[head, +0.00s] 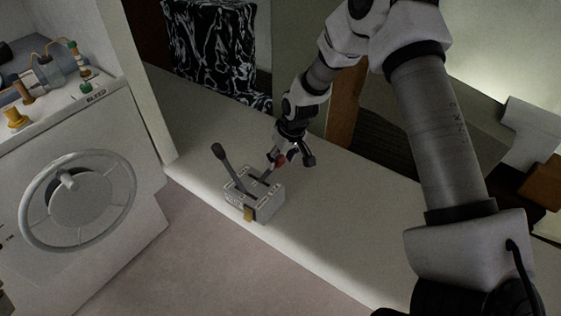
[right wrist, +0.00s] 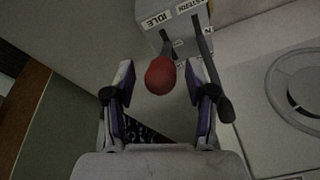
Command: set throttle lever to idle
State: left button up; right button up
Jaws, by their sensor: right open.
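The throttle box is a small grey control box (head: 264,211) on the pale ledge. One lever with a red knob (head: 279,160) and a second lever with a black knob (head: 218,150) rise from its slotted top. My right gripper (head: 291,157) is at the red knob. In the right wrist view the open fingers (right wrist: 158,88) lie on both sides of the red knob (right wrist: 160,75), with gaps showing. There, an IDLE label (right wrist: 157,20) is on the box beside the red lever, and a partly cut-off label ends in STERN. The left gripper is out of view.
A white cabinet with a grey handwheel (head: 78,201) stands at left, with fittings and a BLEED label on top. The ledge is clear right of the box.

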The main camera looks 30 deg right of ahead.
jog(key=v, duration=1)
jog(key=shift+d, duration=0.15)
jog(key=shift+s, duration=0.2)
